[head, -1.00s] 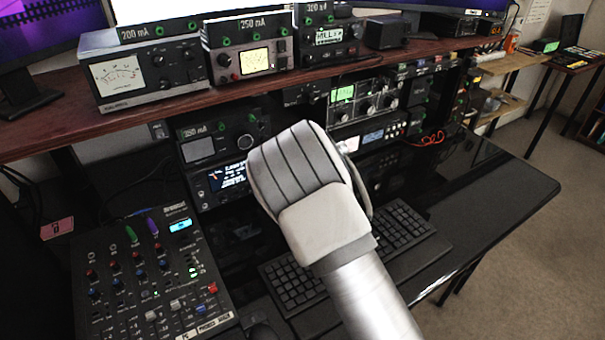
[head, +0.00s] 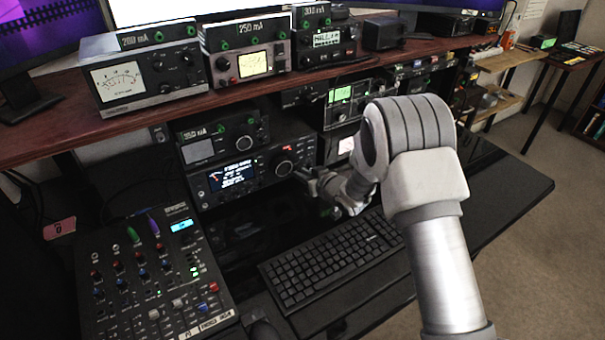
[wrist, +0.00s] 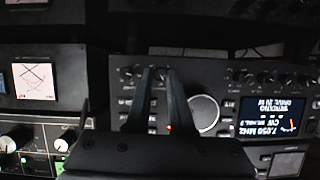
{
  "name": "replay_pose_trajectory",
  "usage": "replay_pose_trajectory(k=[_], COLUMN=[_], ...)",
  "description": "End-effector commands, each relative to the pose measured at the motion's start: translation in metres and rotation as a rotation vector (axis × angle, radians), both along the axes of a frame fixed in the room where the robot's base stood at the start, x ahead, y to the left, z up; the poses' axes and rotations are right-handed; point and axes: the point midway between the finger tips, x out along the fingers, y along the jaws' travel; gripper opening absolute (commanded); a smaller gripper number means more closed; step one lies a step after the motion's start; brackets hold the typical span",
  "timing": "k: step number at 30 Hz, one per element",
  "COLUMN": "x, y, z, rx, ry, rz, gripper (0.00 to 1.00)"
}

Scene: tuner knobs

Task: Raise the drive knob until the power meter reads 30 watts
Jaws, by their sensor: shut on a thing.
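My gripper (wrist: 157,72) is shut on a small dark knob (wrist: 158,75) in the row of small knobs on the radio's front panel. In the wrist view the panel appears upside down, and the fingers cover the sides of the knob. In the head view my gripper (head: 312,182) reaches the right part of the radio (head: 258,158); the knob is hidden there. The radio's lit display (head: 232,176) also shows in the wrist view (wrist: 268,117), with small inverted text and an orange needle. A white-faced needle meter (head: 117,80) stands on the shelf; its reading is too small to tell.
A large round dial (wrist: 202,114) sits close beside the fingers. A keyboard (head: 330,260) lies in front of the radio and a mixer (head: 150,275) stands at left. The wooden shelf (head: 60,125) overhangs the radio. The desk's right side is mostly clear.

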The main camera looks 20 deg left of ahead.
Motion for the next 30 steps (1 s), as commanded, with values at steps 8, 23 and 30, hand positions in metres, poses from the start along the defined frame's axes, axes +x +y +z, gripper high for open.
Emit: replay_pose_trajectory(k=[8,23,30], x=[0.0,0.0,-0.009], y=[0.0,0.0,-0.013], z=[-0.001,-0.001,0.007], rx=[0.001,0.0,0.001], ry=[0.001,0.001,0.003], rz=[-0.001,0.0,-0.002], gripper=[0.0,0.51,0.51])
